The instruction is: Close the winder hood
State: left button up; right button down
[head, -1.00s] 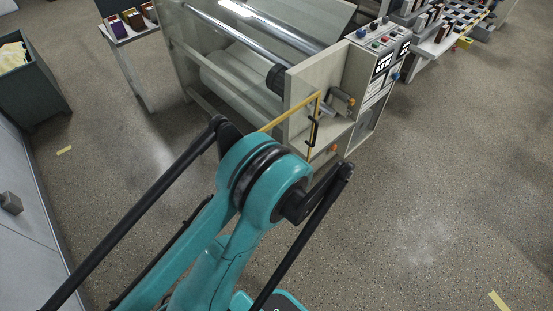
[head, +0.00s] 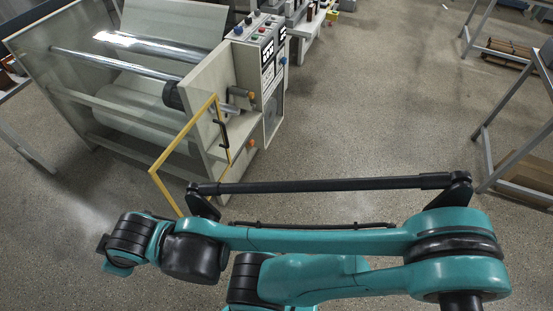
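The winder hood (head: 182,139) is a see-through panel with a yellow frame at the front of the winder (head: 203,85). It slants outward and down from the winder's right end. A black handle (head: 221,131) sits on its right edge. The hood's lower edge is partly hidden behind my teal arm, which stretches across the bottom of the head view. The arm's links are in front of the hood in the picture; I cannot tell how near they are to it. Neither gripper can be made out.
The control panel (head: 262,45) with buttons and displays is at the winder's right end. A table (head: 19,140) stands at the left edge. Metal racks (head: 483,130) with brown boxes stand at the right. The floor between the winder and the racks is clear.

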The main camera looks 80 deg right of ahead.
aim_at(213, 98)
jog(key=z, duration=2)
jog(key=i+j+u, duration=0.1)
jog(key=j, duration=0.4)
jog(key=i+j, duration=0.1)
jog(key=j, duration=0.35)
jog(key=i+j+u, duration=0.15)
jog(key=j, duration=0.35)
jog(key=k, duration=0.05)
